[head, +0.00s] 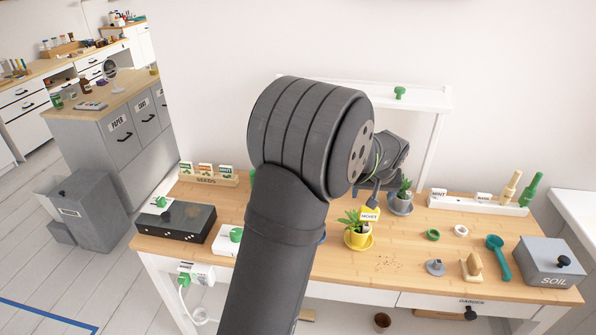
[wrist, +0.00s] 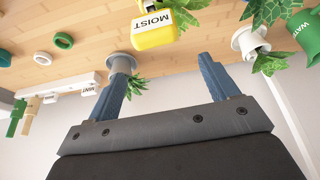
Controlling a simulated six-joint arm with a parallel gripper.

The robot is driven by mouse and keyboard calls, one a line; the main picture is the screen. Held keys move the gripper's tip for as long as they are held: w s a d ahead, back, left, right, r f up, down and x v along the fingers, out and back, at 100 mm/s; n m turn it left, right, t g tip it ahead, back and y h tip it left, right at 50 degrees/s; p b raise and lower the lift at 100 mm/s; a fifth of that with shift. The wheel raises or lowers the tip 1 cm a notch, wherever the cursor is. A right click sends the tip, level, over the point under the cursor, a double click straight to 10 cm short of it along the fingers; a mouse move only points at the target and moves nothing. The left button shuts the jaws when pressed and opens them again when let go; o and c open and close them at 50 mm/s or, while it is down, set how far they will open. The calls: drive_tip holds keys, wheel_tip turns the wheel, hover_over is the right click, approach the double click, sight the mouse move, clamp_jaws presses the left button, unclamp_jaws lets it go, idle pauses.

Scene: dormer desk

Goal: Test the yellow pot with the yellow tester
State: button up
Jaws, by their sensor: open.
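The yellow pot (head: 356,240) stands on a yellow saucer on the desk in the head view, with a green leafy plant in it. The yellow tester (head: 369,214) is upright at the pot, its head showing the word MOIST; its probe is hidden, though it appears to stand in the pot. In the wrist view the tester's head (wrist: 155,32) is beyond my fingertips, with leaves beside it; the pot itself is not clear there. My gripper (wrist: 164,58) is open and empty, apart from the tester. In the head view my arm partly hides it.
A grey pot (head: 401,207) with a plant stands close behind right. A green ring (head: 433,235), teal scoop (head: 497,257) and grey SOIL box (head: 548,262) lie right. A black box (head: 174,221) and SEEDS rack (head: 207,179) are left. My arm hides the desk's middle.

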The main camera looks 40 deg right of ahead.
drive_tip(key=shift+o, duration=0.2)
idle(0.7)
drive_tip(key=o, duration=0.4)
drive_tip(key=shift+s+a+f, duration=0.15)
drive_tip(key=shift+s+f, duration=0.05)
drive_tip(key=shift+s, duration=0.05)
drive_tip(key=s+a+m+t+h, duration=0.15)
drive_tip(key=s+a+h, duration=0.25)
drive_tip(key=a, duration=0.4)
drive_tip(key=s+a+m+t+h, duration=0.1)
drive_tip(key=s+a+m+h, duration=0.3)
drive_tip(key=a, duration=0.3)
drive_tip(key=shift+n+h, duration=0.3)
drive_tip(key=shift+n, duration=0.25)
drive_tip(key=x, duration=0.9)
drive_tip(key=shift+w+d+f, duration=0.2)
drive_tip(key=v, duration=1)
